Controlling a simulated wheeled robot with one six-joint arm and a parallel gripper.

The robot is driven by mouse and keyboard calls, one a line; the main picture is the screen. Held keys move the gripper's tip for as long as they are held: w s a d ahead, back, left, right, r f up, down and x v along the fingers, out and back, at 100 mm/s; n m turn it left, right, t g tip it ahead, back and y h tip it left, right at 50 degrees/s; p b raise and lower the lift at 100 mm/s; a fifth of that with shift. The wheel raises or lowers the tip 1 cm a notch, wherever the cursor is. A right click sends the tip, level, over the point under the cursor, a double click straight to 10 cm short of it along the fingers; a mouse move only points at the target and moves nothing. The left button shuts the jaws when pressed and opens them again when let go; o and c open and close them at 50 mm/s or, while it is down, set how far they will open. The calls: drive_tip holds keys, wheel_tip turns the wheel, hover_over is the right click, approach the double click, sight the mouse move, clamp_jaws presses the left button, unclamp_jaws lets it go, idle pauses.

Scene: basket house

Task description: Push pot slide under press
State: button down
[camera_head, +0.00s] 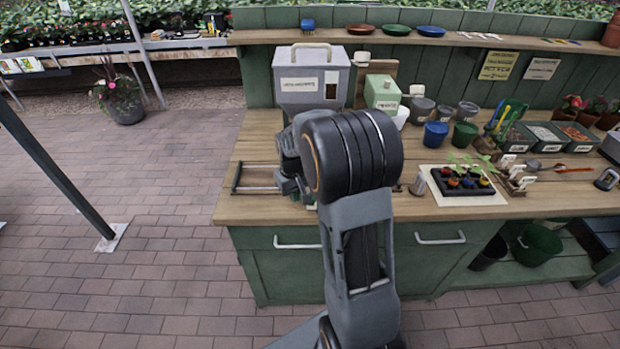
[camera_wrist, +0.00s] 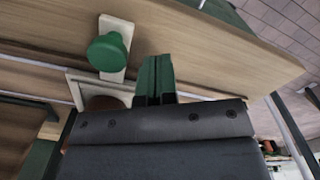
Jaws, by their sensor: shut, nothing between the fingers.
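In the wrist view a round green knob (camera_wrist: 107,52) stands on a pale plate (camera_wrist: 118,35), which joins a pale frame (camera_wrist: 85,80) with a brown round thing in it. This looks like the pot slide; the pot is mostly hidden. My gripper (camera_wrist: 155,62) has its green fingers shut and empty, to the right of the knob, with a visible gap. In the head view my arm hides the slide and most of the gripper. Slide rails (camera_head: 258,178) show on the bench at left. A grey lidded box (camera_head: 310,85) stands behind; I cannot tell whether it is the press.
The wooden bench (camera_head: 245,208) holds a black seedling tray (camera_head: 462,190) right of my arm. Blue (camera_head: 436,135) and green (camera_head: 465,136) pots and a green box (camera_head: 382,95) stand behind. Open brick floor (camera_head: 150,240) lies left of the bench.

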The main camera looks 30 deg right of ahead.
drive_tip(key=s+d, duration=0.3)
drive_tip(key=d, duration=0.3)
drive_tip(key=s+d, duration=0.4)
drive_tip(key=d, duration=0.2)
drive_tip(key=s+d, duration=0.3)
drive_tip(key=d, duration=0.3)
drive_tip(key=shift+s+d, duration=0.2)
drive_tip(key=r+p, duration=0.1)
drive_tip(key=a+r+p, duration=0.1)
drive_tip(key=r+p, duration=0.2)
drive_tip(key=r, duration=0.1)
drive_tip(key=shift+w+a, duration=0.2)
drive_tip(key=shift+w, duration=0.2)
idle(0.7)
